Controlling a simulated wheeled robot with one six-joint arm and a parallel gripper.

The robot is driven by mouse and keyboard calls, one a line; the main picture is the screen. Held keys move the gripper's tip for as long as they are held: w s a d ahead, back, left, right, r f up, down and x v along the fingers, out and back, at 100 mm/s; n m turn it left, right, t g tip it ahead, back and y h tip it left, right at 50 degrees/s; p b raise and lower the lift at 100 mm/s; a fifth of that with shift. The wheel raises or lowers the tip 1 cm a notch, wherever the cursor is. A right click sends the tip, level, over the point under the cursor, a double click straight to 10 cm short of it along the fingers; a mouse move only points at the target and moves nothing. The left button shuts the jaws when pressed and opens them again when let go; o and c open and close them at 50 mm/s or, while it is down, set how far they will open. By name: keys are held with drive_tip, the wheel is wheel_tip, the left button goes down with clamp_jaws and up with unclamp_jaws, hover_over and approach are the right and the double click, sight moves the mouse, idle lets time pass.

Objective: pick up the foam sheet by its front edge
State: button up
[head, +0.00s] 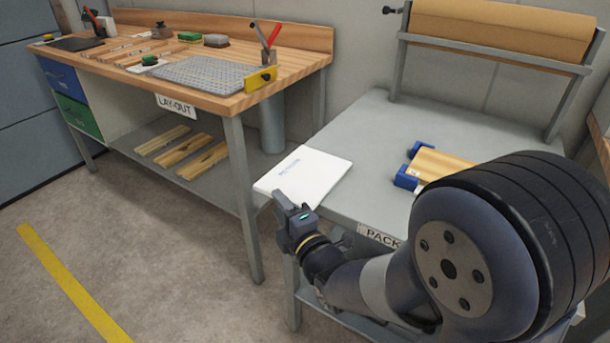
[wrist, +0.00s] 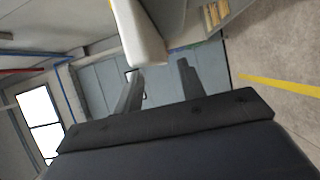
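The foam sheet (head: 309,172) is a flat white slab with small blue print. It lies on the left front corner of the grey packing table, and its front part appears to stick out past the table edge. My gripper (head: 292,210) is at its front edge, in front of the table. In the wrist view my gripper (wrist: 160,82) has its two dark fingers apart with a clear gap. The white sheet (wrist: 139,35) shows there just beyond the fingertips, nearer the left finger. I cannot tell whether a finger touches it.
The grey packing table (head: 375,128) holds a wooden piece with blue ends (head: 437,165) right of the sheet. A brown paper roll (head: 500,30) stands at the back. A wooden layout bench (head: 290,75) with tools is at left. Floor between is free.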

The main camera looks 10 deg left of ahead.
drive_tip(key=x, duration=0.4)
drive_tip(key=shift+w, duration=0.1)
clamp_jaws()
